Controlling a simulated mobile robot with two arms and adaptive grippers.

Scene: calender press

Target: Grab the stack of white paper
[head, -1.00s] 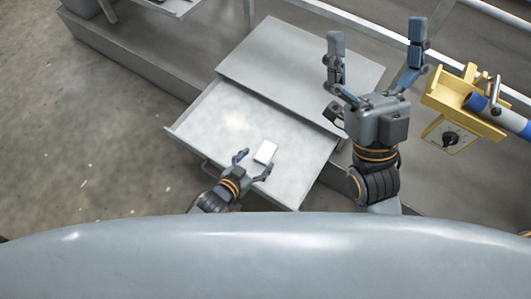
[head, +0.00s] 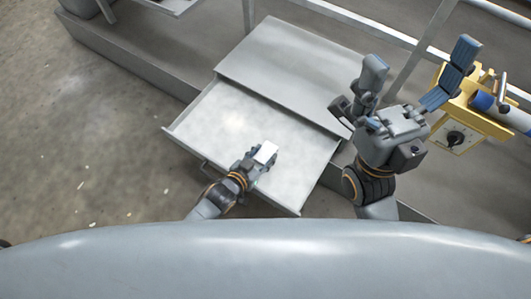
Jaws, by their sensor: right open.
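The stack of white paper (head: 266,152) is a small white block over the open grey drawer (head: 205,125). My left gripper (head: 262,158) is at the stack, with its fingers drawn in close against the stack's sides. It looks shut on the stack, though the fingertips are partly hidden by it. Whether the stack touches the drawer floor cannot be told. My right gripper (head: 418,88) is open and empty, raised to the right of the drawer, with its fingers spread wide.
The grey cabinet top (head: 290,65) lies behind the drawer. A yellow control box (head: 457,135) with a dial and a blue-ended roller (head: 485,101) stand at the right, close to my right gripper. Bare concrete floor (head: 80,135) is at the left.

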